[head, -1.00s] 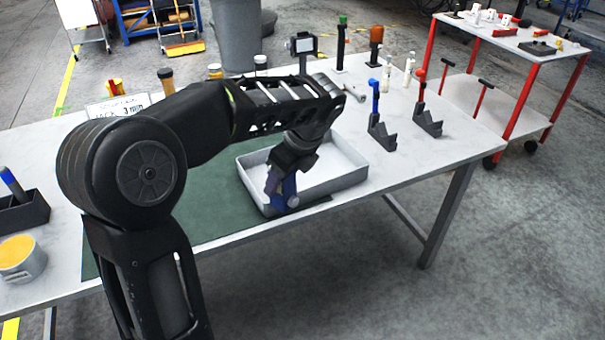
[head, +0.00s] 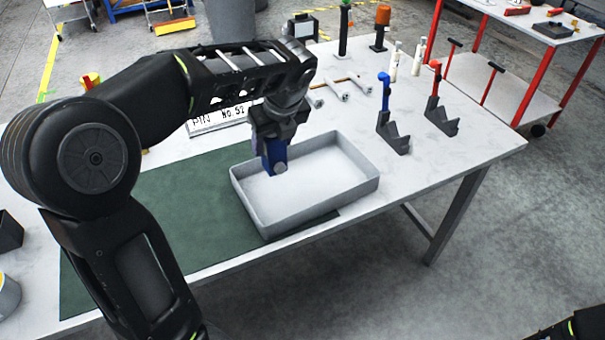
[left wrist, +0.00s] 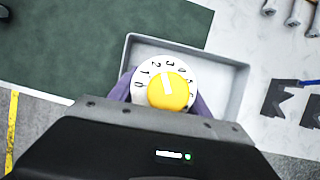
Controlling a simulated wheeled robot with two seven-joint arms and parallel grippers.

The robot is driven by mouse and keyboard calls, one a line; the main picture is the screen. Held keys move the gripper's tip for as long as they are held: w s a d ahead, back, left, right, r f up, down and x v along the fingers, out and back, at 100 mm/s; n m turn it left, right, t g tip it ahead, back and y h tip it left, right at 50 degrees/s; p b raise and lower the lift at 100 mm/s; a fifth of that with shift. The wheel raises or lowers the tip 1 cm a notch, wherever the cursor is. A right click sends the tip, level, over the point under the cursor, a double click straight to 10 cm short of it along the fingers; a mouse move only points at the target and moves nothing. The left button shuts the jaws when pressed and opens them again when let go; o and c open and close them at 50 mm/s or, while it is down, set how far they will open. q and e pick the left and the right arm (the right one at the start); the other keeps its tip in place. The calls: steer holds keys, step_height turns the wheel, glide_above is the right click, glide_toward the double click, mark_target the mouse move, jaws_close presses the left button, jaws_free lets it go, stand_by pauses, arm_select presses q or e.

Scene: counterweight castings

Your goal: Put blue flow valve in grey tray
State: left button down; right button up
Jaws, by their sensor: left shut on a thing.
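The blue flow valve (head: 276,158) is held in my left gripper (head: 277,135), which points down and is shut on it. In the left wrist view the valve shows a white numbered dial with a yellow knob (left wrist: 168,90), with bluish-purple parts beside it. The grey tray (head: 305,212) is a shallow, empty open box on the table. The valve hangs over the tray's left part in the head view; whether it touches the floor of the tray cannot be told. My right gripper is not in view.
The tray overlaps a green mat (head: 190,215) near the table's front edge. To its right stand two dark holders with a blue-handled (head: 384,90) and a red-handled (head: 434,78) tool. Metal bolts (head: 335,88) lie behind it, near a sign (head: 215,120).

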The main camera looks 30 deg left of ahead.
mark_target(275, 158)
arm_select(q)
steer(key=shift+s+d+r, duration=0.25)
steer(key=shift+s, duration=0.05)
steer(key=shift+w+a+f, duration=0.1)
steer(key=shift+f, duration=2.45)
steer(key=shift+f, duration=2.5)
steer(key=shift+c, duration=2.4)
jaws_free()
steer(key=shift+f, duration=0.15)
steer(key=v, duration=1.2)
